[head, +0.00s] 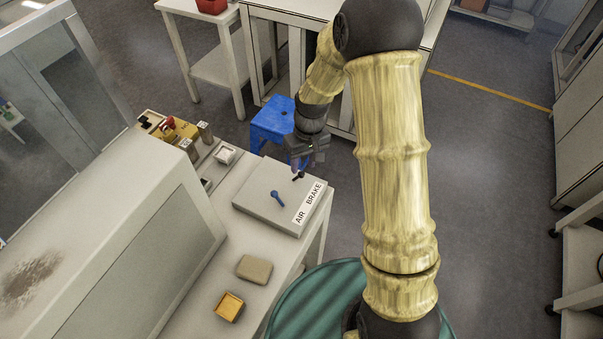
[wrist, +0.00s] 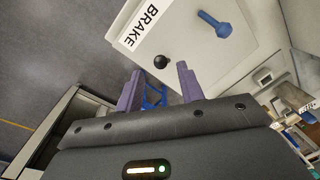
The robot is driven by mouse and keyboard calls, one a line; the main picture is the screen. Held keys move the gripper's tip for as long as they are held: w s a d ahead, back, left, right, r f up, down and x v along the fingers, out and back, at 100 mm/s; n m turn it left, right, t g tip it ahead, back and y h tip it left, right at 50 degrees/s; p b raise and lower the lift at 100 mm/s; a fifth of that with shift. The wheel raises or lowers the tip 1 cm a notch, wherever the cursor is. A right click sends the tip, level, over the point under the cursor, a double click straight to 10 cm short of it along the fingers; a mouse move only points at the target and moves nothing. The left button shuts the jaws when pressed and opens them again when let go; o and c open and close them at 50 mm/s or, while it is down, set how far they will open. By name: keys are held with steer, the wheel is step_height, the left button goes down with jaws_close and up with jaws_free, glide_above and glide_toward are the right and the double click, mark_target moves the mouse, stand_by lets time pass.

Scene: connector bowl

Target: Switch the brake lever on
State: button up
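A light grey box (head: 261,205) labelled "AIR BRAKE" sits on the table and also shows in the wrist view (wrist: 186,43). A small blue lever (head: 277,198) is on its top, and it appears in the wrist view (wrist: 215,24) to the right of a round black knob (wrist: 161,61). My gripper (head: 300,166) is above the box's far right part, apart from the blue lever. In the wrist view my gripper (wrist: 158,80) has its two purple fingers spread with nothing between them. The black knob appears just beyond the fingertips; I cannot tell if they touch.
A tan block (head: 254,269) and a yellow box (head: 229,307) lie nearer on the table. A white item (head: 225,154) and a red-and-yellow device (head: 176,130) are farther along. A blue stool (head: 271,122) stands beyond. A large grey cabinet (head: 110,225) borders the left.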

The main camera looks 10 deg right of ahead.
mark_target(302, 173)
steer(key=f, duration=0.5)
steer(key=shift+s+a+f, duration=0.1)
steer(key=shift+a+f, duration=0.15)
steer(key=shift+f, duration=0.15)
jaws_close()
